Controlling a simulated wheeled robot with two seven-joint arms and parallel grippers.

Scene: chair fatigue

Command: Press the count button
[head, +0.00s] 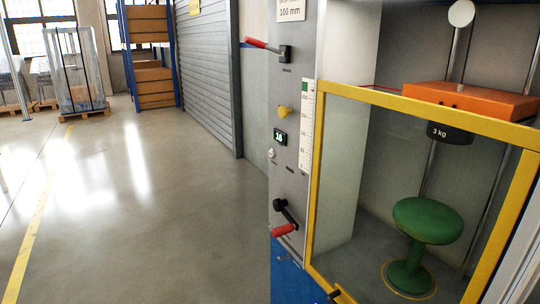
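A grey control panel (288,190) stands on the left side of a test machine. A small green-lit display (280,137) on it seems to read 16. A small pale round button (271,154) sits just below and left of the display. A yellow knob (284,111) sticks out above the display. I cannot read a label that tells which one is the count button. Neither of my grippers is in view.
A red-handled lever (262,45) and a red-handled crank (285,229) stick out from the panel. A yellow-framed clear door (315,180) covers a green stool (428,221), a 3 kg weight (450,133) and an orange block (470,101). The floor at left is clear.

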